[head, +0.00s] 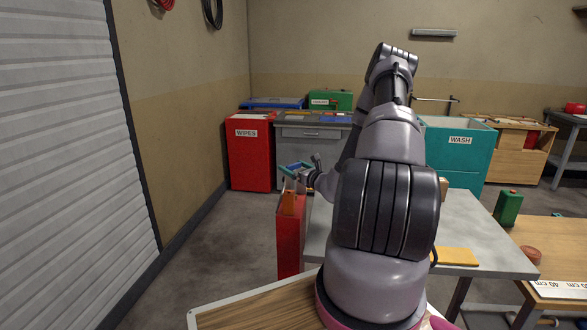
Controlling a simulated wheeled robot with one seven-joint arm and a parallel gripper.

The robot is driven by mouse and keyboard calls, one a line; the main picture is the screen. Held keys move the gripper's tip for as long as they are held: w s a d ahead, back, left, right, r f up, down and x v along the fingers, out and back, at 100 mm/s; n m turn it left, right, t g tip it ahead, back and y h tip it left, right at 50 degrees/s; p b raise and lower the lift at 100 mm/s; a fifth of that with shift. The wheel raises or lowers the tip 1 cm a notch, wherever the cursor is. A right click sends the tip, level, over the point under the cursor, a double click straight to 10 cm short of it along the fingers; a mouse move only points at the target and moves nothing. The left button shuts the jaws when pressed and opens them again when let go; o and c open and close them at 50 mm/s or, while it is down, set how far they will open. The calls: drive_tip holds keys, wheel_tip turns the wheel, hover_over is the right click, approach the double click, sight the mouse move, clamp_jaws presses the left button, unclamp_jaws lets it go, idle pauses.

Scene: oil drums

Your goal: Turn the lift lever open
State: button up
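My arm rises through the middle of the head view and hides much of what is behind it. Its far end comes down on the left, where my gripper (313,170) shows small and dark, beside a teal frame-like piece (295,167) on top of a narrow red cabinet (289,235). An orange part (288,202) is on the cabinet's upper front. I cannot tell whether my gripper touches the teal piece, or whether its fingers are open. No part is clearly recognisable as the lift lever. A thin bar (434,99) stands above the teal tub marked WASH (452,154).
A grey table (483,246) with a yellow pad (455,257) lies under and right of my arm. A wooden bench (558,238) with a green can (507,207) is at right. A red WIPES bin (249,151) stands at the back. Floor at left (215,250) is clear.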

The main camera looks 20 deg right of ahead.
drive_tip(key=c, duration=1)
